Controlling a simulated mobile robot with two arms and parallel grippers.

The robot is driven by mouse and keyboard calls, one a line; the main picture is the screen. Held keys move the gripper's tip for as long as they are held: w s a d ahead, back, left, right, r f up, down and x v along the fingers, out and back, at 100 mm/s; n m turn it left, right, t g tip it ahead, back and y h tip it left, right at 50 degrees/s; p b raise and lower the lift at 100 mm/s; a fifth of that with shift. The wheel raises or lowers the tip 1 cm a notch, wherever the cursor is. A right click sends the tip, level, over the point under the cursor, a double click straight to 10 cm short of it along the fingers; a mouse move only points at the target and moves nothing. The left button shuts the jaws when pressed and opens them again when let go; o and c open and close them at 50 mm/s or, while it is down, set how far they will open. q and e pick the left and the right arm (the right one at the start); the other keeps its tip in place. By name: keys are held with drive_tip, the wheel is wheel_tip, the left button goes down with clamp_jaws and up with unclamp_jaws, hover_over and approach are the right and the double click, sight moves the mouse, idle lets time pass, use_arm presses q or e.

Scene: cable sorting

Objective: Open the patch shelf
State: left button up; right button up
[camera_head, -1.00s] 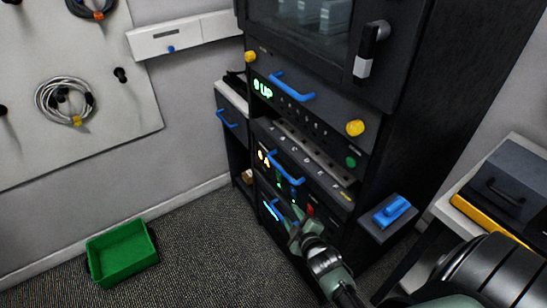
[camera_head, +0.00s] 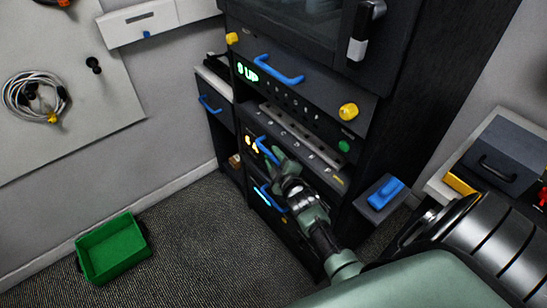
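The dark equipment cabinet (camera_head: 318,108) has several fronts with blue handles. A slotted, lettered patch panel (camera_head: 300,132) sits in its middle, partly pulled out or protruding. The front below it shows a lit yellow label and has a blue handle (camera_head: 265,150). A lower front has another blue handle (camera_head: 270,198). My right gripper (camera_head: 280,168) is at the cabinet, close to the middle handle and above the lower one. Its fingers are small and overlap the fronts, so their opening and any contact cannot be told. My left gripper is not in view.
A green bin (camera_head: 112,248) stands on the floor at the left. A blue object on a small side ledge (camera_head: 381,193) is right of the gripper. A grey case (camera_head: 503,158) sits on a table at the right. A coiled cable (camera_head: 35,97) hangs on the wall board.

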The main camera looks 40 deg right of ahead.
drive_tip(key=shift+w, duration=0.1)
clamp_jaws()
idle(1.4)
